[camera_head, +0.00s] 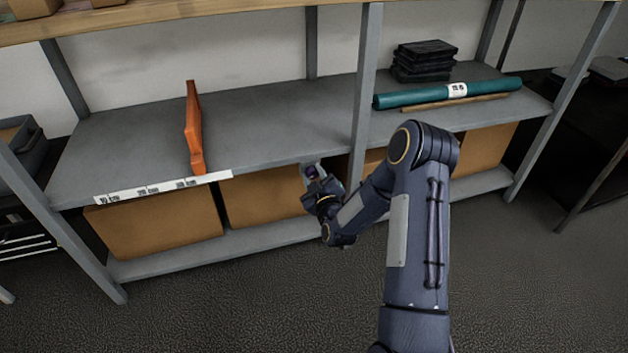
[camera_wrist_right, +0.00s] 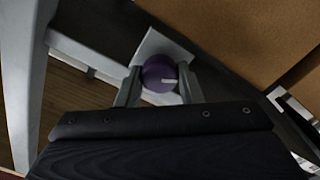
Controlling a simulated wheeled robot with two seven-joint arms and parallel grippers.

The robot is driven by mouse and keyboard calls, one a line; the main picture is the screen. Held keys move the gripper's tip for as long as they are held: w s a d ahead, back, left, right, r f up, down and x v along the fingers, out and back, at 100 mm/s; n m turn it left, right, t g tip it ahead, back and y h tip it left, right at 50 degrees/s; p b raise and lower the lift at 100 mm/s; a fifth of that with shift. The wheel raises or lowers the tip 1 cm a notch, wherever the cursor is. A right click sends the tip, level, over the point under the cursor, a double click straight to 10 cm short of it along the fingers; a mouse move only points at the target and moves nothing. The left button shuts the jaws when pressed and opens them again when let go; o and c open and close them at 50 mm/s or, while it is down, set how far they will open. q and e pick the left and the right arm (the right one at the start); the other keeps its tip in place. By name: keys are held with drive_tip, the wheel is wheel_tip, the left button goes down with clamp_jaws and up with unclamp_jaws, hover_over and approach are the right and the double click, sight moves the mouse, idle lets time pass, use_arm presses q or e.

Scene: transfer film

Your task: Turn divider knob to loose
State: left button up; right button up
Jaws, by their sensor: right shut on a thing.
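The divider knob (camera_wrist_right: 160,73) is round and purple with a white pointer mark, and it sits on a pale plate (camera_wrist_right: 163,45). In the wrist view the mark runs from the knob's middle to the right. My right gripper (camera_wrist_right: 159,88) is shut on the knob, with one finger on each side. In the head view the right gripper (camera_head: 318,182) is at the shelf's front edge, and a bit of the purple knob (camera_head: 312,172) shows there. An orange upright divider (camera_head: 193,130) stands on the shelf further left. My left gripper is not in view.
The grey shelf (camera_head: 265,115) is bare around the divider. A label strip (camera_head: 150,190) runs along its front edge. Cardboard boxes (camera_head: 155,222) fill the level below. A teal roll (camera_head: 430,95) and a black stack (camera_head: 424,60) lie right of a grey post (camera_head: 364,90).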

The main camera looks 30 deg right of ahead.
drive_tip(key=shift+f+n+b, duration=0.15)
drive_tip(key=shift+n+b, duration=0.2)
drive_tip(key=shift+n, duration=0.65)
drive_tip(key=n, duration=0.2)
drive_tip(key=shift+a+n, duration=0.1)
drive_tip(key=shift+n, duration=0.2)
drive_tip(key=n, duration=0.4)
drive_tip(key=shift+n, duration=2)
drive_tip(key=o, duration=1)
